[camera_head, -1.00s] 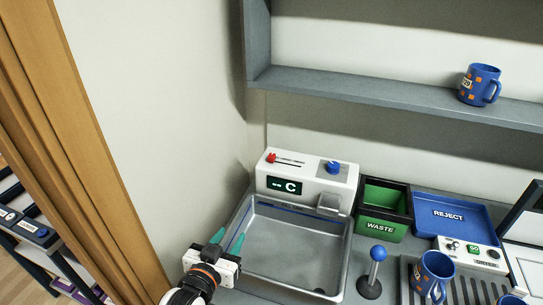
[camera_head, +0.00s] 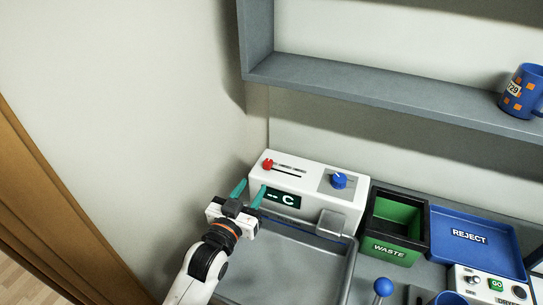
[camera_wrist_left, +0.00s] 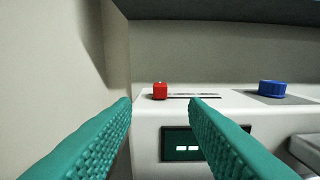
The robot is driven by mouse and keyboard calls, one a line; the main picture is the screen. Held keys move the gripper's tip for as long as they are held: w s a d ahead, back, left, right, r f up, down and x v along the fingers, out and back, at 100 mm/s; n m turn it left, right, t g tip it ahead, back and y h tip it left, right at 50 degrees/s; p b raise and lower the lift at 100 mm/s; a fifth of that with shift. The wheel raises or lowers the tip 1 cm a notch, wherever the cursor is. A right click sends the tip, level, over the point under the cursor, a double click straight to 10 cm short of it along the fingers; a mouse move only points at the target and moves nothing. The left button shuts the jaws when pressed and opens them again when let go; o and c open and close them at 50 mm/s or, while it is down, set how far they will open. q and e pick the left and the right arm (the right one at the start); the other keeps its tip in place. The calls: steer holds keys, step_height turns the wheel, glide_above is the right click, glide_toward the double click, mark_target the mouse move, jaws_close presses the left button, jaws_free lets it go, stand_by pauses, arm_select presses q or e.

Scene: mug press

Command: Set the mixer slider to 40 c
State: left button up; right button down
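The white mixer unit (camera_head: 310,190) stands at the back of the sink. Its red slider knob (camera_head: 268,163) sits at the left end of a dark slot on top; the knob also shows in the left wrist view (camera_wrist_left: 160,91). The display (camera_head: 282,197) reads dashes and "C" and is partly covered by a finger. My left gripper (camera_head: 249,192) is open and empty, with its teal fingers pointing at the unit's left front. In the left wrist view the knob lies beyond the fingertips, between them. My right gripper is not in view.
A blue dial (camera_head: 339,180) is on the unit's right side. The metal sink (camera_head: 290,262) lies in front. A green WASTE bin (camera_head: 397,228) and a blue REJECT tray (camera_head: 478,240) stand to the right. A shelf (camera_head: 400,101) overhangs the back.

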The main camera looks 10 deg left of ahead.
mark_target(266, 166)
arm_select(q)
steer(key=w, duration=0.2)
steer(key=w+d+r+p, duration=0.1)
steer(key=w, duration=0.4)
steer(key=w+p, duration=0.1)
steer(key=shift+w+d+f, duration=0.3)
steer(key=shift+w+d, duration=0.2)
steer(key=shift+w, duration=0.6)
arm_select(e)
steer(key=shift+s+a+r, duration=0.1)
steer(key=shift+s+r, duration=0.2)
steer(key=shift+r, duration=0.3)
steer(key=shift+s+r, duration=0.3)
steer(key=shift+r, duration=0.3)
arm_select(q)
jaws_close()
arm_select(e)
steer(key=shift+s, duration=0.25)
